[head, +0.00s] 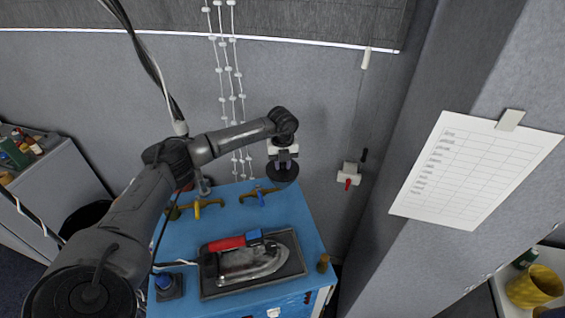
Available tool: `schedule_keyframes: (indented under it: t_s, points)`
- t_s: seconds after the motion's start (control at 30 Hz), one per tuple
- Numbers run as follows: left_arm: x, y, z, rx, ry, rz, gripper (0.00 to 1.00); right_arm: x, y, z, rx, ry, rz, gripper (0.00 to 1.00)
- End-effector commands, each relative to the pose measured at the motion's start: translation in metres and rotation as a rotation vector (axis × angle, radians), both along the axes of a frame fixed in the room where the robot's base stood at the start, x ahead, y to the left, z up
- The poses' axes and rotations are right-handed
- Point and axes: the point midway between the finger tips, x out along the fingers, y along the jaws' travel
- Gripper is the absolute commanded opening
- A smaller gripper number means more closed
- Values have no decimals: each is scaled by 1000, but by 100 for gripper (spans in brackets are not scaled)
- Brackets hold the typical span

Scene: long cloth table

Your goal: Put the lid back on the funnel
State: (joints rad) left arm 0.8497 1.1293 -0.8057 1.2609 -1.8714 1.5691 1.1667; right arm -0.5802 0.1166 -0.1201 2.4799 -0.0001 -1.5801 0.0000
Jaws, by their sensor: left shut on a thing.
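My left gripper (285,159) is shut on a dark round disc, which looks like the lid (285,174). It holds the disc roughly level by its top, over or just behind the back right edge of the blue cabinet top. The exact gap below the disc cannot be told. I cannot make out a funnel in the head view; it may be hidden by the disc or my arm. My right gripper is not in view.
The blue cabinet (297,208) carries an iron (247,262) on a dark tray (222,291). Yellow (208,205) and blue-handled (260,197) taps stand at its back. White beaded cords (225,72) hang behind the gripper. A wall with a paper sheet (470,170) is at right.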

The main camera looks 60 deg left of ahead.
Motion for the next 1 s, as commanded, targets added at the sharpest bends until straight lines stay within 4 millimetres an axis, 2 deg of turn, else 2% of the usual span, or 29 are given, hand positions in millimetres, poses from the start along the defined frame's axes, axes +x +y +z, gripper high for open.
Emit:
schedule_keyframes:
  t_s: [0.27,0.3,0.57,0.73,1.0]
  points:
    - [0,0,0,0,0,0,3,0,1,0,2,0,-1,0]
    - [0,0,0,0,0,0,30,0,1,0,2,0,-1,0]
    - [0,0,0,0,0,0,55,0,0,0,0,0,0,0]
    - [0,0,0,0,0,0,56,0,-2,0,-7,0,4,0]
    - [0,0,0,0,0,0,81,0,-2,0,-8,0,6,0]
